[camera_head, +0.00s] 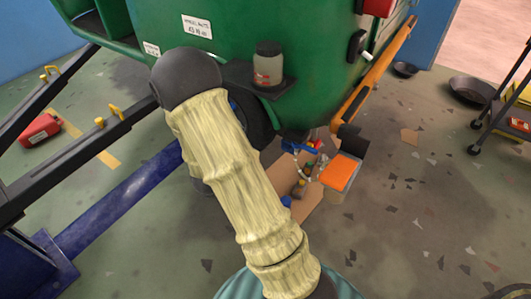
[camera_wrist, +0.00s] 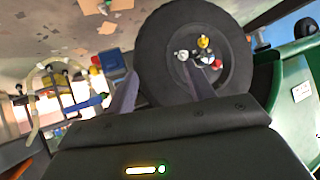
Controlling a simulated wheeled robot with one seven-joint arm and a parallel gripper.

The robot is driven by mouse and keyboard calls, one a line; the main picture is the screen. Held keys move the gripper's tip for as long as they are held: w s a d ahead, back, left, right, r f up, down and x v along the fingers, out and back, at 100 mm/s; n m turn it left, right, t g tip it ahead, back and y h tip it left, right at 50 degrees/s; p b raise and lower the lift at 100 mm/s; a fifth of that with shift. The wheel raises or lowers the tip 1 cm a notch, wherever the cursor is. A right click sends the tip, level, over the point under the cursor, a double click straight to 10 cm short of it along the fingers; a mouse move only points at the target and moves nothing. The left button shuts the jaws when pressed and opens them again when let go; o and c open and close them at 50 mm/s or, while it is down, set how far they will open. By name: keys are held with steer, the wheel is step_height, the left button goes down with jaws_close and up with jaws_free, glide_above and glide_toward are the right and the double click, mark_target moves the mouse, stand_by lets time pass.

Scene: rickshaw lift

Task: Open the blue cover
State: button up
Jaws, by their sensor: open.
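I cannot pick out a blue cover with certainty. In the wrist view my gripper (camera_wrist: 160,68) is open, with its two dark fingers apart and nothing visible between them but the black wheel (camera_wrist: 155,42) behind. The wheel's hub (camera_wrist: 202,58) has small yellow, red and pale parts near the right finger. A blue elongated piece (camera_wrist: 88,104) lies left of the left finger. In the head view my sleeved arm hides my gripper and part of the wheel (camera_head: 258,126). The green rickshaw body (camera_head: 225,40) stands above the wheel.
A glass jar (camera_head: 268,64) stands on a dark shelf on the rickshaw. An orange-topped box (camera_head: 340,172) and small coloured items lie on cardboard (camera_head: 308,205) below. A red can (camera_head: 40,130) is at left, a black pan (camera_head: 471,90) at right. Floor at lower right is largely open.

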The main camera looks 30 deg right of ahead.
steer(key=s+a+r+n+g+y, duration=0.3)
steer(key=s+a+r+n+y, duration=0.5)
steer(key=s+a, duration=0.2)
steer(key=s+r+n+g, duration=0.2)
steer(key=s, duration=0.6)
steer(key=shift+n, duration=0.3)
steer(key=shift+d+r, duration=0.1)
steer(key=shift+c, duration=0.4)
